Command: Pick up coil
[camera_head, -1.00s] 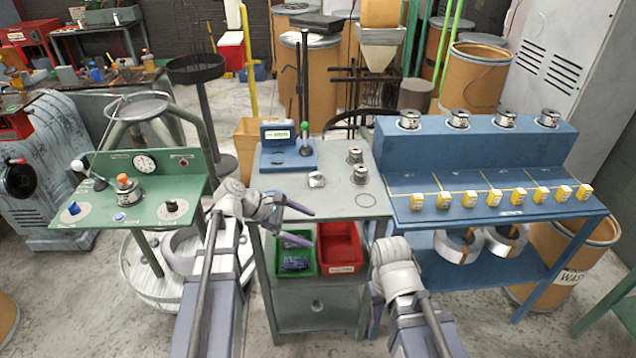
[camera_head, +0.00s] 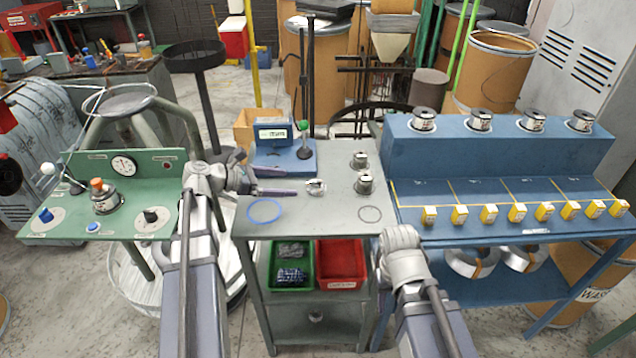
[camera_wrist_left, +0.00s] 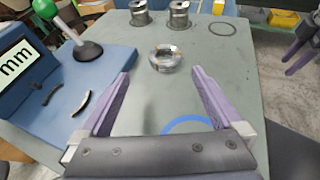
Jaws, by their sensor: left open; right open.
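The coil (camera_head: 315,187) is a small silver ring of wound wire lying flat on the grey table, and it also shows in the left wrist view (camera_wrist_left: 165,58). My left gripper (camera_head: 290,182) is open and empty, just left of the coil in the head view. In the left wrist view its two purple fingers (camera_wrist_left: 162,78) point toward the coil, which lies just beyond their tips, untouched. My right gripper's purple fingers (camera_wrist_left: 302,45) show apart at the right edge of the left wrist view; in the head view they are hidden behind my right wrist.
A blue gauge stand (camera_head: 280,157) with a display and green-knobbed lever stands behind the coil. Two metal spools (camera_head: 364,184) are to its right. A blue circle (camera_head: 264,222) and a dark circle (camera_head: 369,214) mark the table (camera_head: 320,220). Green and red bins (camera_head: 341,281) sit below.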

